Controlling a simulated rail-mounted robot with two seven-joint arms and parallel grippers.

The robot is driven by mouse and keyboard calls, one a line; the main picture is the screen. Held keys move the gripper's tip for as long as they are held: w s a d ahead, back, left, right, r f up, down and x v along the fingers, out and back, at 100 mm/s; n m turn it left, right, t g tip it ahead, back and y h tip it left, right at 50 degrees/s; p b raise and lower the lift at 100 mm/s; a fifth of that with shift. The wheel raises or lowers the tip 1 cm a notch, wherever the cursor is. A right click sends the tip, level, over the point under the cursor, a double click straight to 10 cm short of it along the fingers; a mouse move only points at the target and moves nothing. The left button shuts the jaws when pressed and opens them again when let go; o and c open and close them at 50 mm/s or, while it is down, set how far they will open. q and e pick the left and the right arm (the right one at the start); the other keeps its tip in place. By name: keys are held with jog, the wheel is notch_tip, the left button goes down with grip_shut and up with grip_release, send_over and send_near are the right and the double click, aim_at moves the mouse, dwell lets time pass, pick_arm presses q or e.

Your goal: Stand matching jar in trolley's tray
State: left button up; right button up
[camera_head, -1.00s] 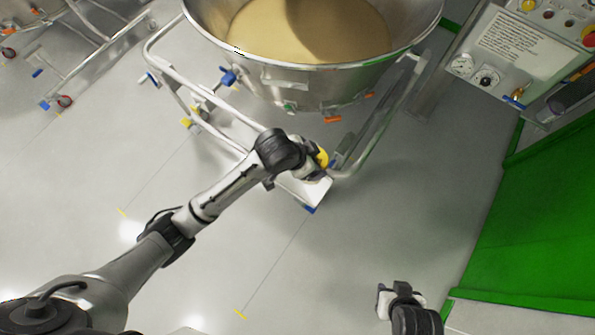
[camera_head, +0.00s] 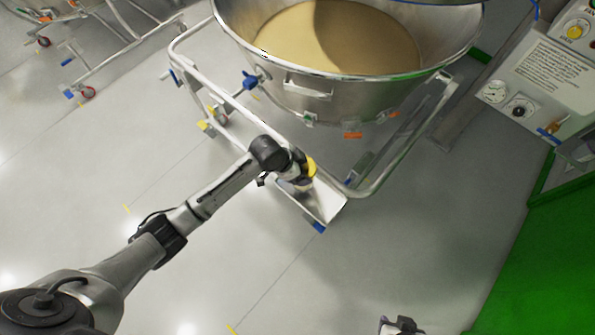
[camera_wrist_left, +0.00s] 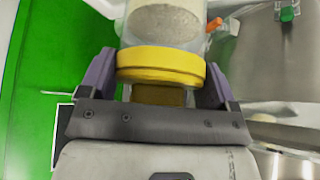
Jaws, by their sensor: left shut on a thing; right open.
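My left gripper (camera_head: 302,178) is shut on a jar with a yellow lid (camera_head: 311,167). In the left wrist view the yellow lid (camera_wrist_left: 160,63) sits between the two fingers, and the clear jar body (camera_wrist_left: 165,22) holds pale grey-beige granules. The trolley's small metal tray (camera_head: 327,203) is at the lower corner of the tubular trolley frame (camera_head: 228,100). The jar and gripper are over or at the tray's left part; I cannot tell whether the jar touches it. The jar's label is not readable. My right gripper (camera_head: 401,326) is open at the bottom edge, partly cut off.
A large steel bowl (camera_head: 345,85) of beige powder stands in the trolley. A control panel (camera_head: 545,85) with gauges is at the upper right, above a green surface (camera_head: 550,260). Another trolley (camera_head: 100,50) is at upper left. The lower middle floor is clear.

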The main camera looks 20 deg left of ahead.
pick_arm(q)
jog(key=shift+w+a+f, duration=0.25)
jog(key=shift+a+f, duration=0.05)
jog(key=shift+a, duration=0.15)
jog(key=shift+w+a+f, duration=0.2)
jog(key=shift+a+f, duration=0.05)
jog(key=shift+a, duration=0.15)
jog(key=shift+f+b, duration=0.55)
jog(key=shift+f, duration=1.5)
jog(key=shift+f, duration=0.1)
jog(key=o, duration=1.1)
